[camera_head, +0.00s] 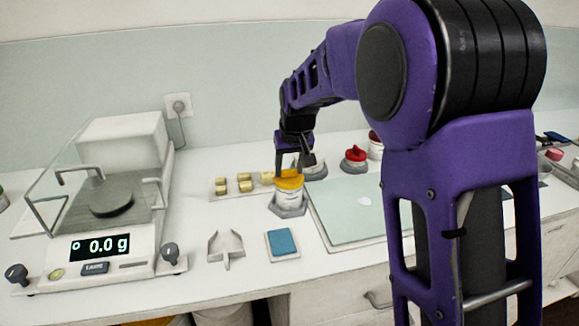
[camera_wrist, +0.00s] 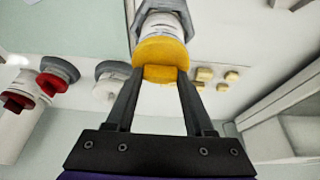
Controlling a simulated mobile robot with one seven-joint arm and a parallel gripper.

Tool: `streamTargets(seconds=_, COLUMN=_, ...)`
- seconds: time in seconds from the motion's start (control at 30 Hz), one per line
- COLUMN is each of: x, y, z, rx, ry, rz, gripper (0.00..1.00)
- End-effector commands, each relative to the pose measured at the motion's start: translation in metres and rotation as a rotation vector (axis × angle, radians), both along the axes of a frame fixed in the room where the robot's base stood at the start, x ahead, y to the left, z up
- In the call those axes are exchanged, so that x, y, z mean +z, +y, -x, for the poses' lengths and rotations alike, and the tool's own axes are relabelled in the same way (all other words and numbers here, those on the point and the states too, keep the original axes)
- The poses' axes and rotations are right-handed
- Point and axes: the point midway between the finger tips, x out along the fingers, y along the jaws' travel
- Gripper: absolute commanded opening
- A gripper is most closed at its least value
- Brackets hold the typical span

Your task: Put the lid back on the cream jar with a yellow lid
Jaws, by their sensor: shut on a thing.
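The cream jar (camera_head: 290,196) is white and stands upright in a grey holder (camera_head: 288,211) at the left edge of the green mat. Its yellow lid (camera_head: 289,181) is at the top of the jar, over its mouth. In the wrist view the yellow lid (camera_wrist: 160,52) lies between the two black fingertips, against the white jar (camera_wrist: 163,22). My gripper (camera_wrist: 160,76) is shut on the yellow lid. I see no clear gap between lid and jar, but cannot tell whether the lid is fully seated.
A balance (camera_head: 105,230) reading 0.0 g stands at the left. Small yellowish blocks (camera_head: 245,186) lie behind the jar. A red-lidded jar (camera_head: 355,158) is behind the green mat (camera_head: 345,212).

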Motion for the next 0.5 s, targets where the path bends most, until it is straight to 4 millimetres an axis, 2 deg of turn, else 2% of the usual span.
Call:
streamTargets(seconds=0.17, x=0.0001, y=0.0000, z=0.0000, rx=0.000, ry=0.000, rz=0.000, gripper=0.02)
streamTargets(seconds=0.2, x=0.0001, y=0.0000, z=0.0000, rx=0.000, ry=0.000, rz=0.000, gripper=0.57)
streamTargets(seconds=0.37, x=0.0001, y=0.0001, z=0.0001, rx=0.000, ry=0.000, rz=0.000, gripper=0.86)
streamTargets(seconds=0.5, x=0.0002, y=0.0001, z=0.0001, rx=0.000, ry=0.000, rz=0.000, gripper=0.88)
